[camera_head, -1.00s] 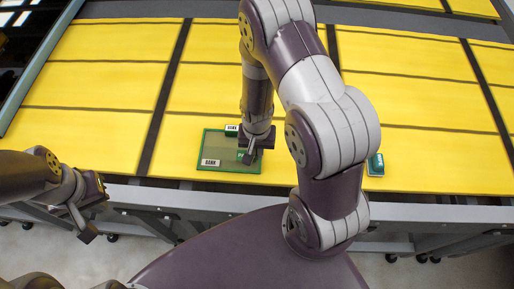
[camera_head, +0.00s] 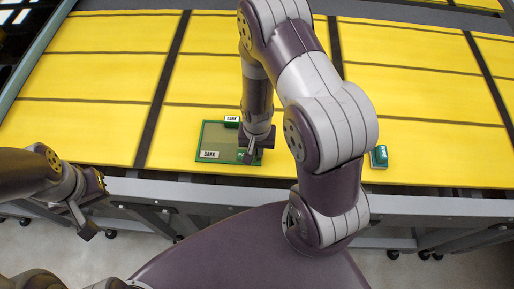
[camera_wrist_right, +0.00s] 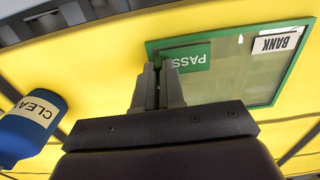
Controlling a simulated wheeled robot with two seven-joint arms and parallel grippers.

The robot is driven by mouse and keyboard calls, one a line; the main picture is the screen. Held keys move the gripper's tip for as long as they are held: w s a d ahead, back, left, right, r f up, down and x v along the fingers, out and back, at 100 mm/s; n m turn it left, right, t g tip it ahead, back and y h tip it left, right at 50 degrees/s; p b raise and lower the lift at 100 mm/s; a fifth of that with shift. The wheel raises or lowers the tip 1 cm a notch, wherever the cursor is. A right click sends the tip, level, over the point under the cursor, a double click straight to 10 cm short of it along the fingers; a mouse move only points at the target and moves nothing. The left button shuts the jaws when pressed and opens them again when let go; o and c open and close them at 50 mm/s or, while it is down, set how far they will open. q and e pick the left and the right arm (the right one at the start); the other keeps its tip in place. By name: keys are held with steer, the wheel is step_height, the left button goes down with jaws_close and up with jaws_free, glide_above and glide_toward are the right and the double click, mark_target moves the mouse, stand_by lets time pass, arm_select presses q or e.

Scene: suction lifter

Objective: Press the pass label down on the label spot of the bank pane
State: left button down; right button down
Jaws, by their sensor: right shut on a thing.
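The bank pane (camera_head: 203,138) is a flat, green-framed panel lying on the yellow table. It also shows in the right wrist view (camera_wrist_right: 241,101). A white BANK label (camera_head: 209,155) is at its lower left corner in the head view. My right gripper (camera_head: 250,157) is over the pane's lower right part, shut on the green PASS label (camera_wrist_right: 195,56). The label is over the pane near its frame; whether it touches the pane is unclear. The label spot is not clearly visible, perhaps partly covered. My left gripper (camera_head: 85,230) hangs away from the pane at lower left; its opening is unclear.
A small BANK sign (camera_head: 232,119) stands at the pane's far edge. A blue thing marked CLEA (camera_wrist_right: 30,125) is beside the gripper in the wrist view.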

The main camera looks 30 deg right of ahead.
steer(key=shift+f, duration=0.25)
steer(key=c, duration=1.1)
jaws_free()
steer(key=shift+c, duration=0.2)
